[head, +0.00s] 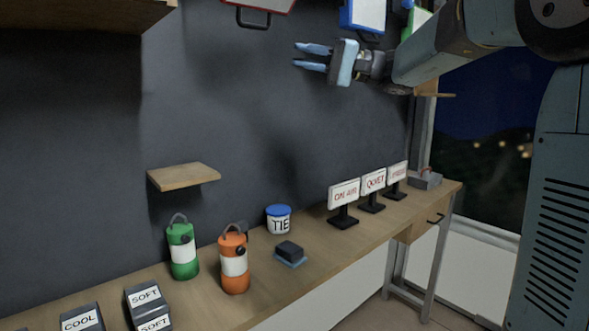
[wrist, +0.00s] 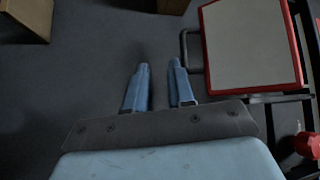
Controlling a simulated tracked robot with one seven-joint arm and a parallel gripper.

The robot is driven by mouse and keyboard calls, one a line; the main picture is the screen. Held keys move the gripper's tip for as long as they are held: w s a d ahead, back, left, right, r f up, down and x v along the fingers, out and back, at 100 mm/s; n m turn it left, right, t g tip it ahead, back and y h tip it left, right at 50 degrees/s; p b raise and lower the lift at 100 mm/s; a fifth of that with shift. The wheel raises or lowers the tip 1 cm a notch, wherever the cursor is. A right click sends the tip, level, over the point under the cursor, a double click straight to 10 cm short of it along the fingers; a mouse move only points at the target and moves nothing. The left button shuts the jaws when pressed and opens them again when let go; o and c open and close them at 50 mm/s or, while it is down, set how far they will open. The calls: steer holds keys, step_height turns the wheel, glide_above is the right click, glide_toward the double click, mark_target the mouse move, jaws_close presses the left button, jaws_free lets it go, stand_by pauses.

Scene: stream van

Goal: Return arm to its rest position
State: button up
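My gripper (head: 312,58) is raised high in the head view, in front of the dark wall and well above the bench. Its two blue fingers point left and stand apart, with nothing between them. In the wrist view my gripper (wrist: 159,78) also shows its fingers spread with a gap of dark wall between them. My arm (head: 440,55) reaches in from the upper right.
A wooden bench (head: 325,260) below holds a green lantern (head: 182,250), an orange lantern (head: 234,262), a TIE tub (head: 279,220) and several signs. A red-framed panel (wrist: 252,45) is right of the fingers. A small shelf (head: 184,176) juts from the wall.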

steer(key=s+d+f+m+t+h, duration=0.1)
steer(key=s+d+f+h, duration=0.3)
steer(key=s+f, duration=0.45)
steer(key=s+d+f+m+t+h, duration=0.1)
steer(key=s+f+m+h, duration=0.1)
steer(key=s+f+h, duration=0.6)
steer(key=s+d+f+t+h, duration=0.2)
steer(key=s+d+f+h, duration=0.6)
steer(key=d+f, duration=0.6)
steer(key=shift+s+d+f+t, duration=0.3)
steer(key=shift+s+d, duration=0.45)
steer(key=shift+s, duration=0.5)
steer(key=shift+o, duration=0.2)
stand_by(1.1)
